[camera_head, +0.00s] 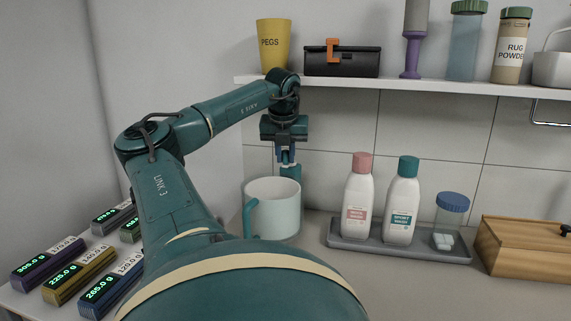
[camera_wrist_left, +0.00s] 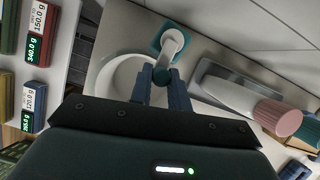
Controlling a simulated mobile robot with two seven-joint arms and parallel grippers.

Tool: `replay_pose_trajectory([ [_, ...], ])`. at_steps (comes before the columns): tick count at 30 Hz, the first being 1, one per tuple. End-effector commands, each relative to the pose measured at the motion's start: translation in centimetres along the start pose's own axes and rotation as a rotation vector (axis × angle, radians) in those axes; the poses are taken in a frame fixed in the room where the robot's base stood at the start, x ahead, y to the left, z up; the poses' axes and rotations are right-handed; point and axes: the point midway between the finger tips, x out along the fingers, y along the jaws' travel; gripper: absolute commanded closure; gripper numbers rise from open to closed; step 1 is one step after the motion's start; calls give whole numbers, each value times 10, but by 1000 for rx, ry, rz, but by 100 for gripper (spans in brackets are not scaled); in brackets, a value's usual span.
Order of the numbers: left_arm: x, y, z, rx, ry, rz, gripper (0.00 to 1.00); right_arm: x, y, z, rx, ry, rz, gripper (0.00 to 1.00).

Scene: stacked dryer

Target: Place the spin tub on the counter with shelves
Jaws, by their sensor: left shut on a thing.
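The spin tub (camera_head: 275,215) is a pale mint, round open tub with a teal handle on its left side. In the head view it appears upright at the back left of the counter (camera_head: 330,280); I cannot tell whether its base touches. My left gripper (camera_head: 289,163) points down at the tub's far rim and is shut on a teal upright part there, apparently a second handle. In the wrist view the fingers (camera_wrist_left: 161,80) close at the rim of the white tub (camera_wrist_left: 122,76). The tub's lower front is partly hidden by my arm. My right gripper is not in view.
A grey tray (camera_head: 375,246) with two bottles and a blue-lidded jar stands right of the tub. A wooden box (camera_head: 525,250) is farther right. A wall shelf (camera_head: 400,86) with containers hangs above. Several weight-labelled blocks (camera_head: 80,275) lie at left.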

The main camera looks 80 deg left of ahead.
Motion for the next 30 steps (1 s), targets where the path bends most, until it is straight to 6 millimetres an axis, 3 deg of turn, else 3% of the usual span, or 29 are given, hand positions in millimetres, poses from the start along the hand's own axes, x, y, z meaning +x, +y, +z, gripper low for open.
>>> replay_pose_trajectory([
  [10,27,0,-12,0,-2,-3,100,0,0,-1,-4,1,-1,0],
  [24,36,0,-16,-1,-3,0,100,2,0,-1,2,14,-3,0],
  [25,35,0,-16,0,-1,0,80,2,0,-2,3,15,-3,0],
  [30,34,0,-15,0,-1,0,66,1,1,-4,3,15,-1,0],
])
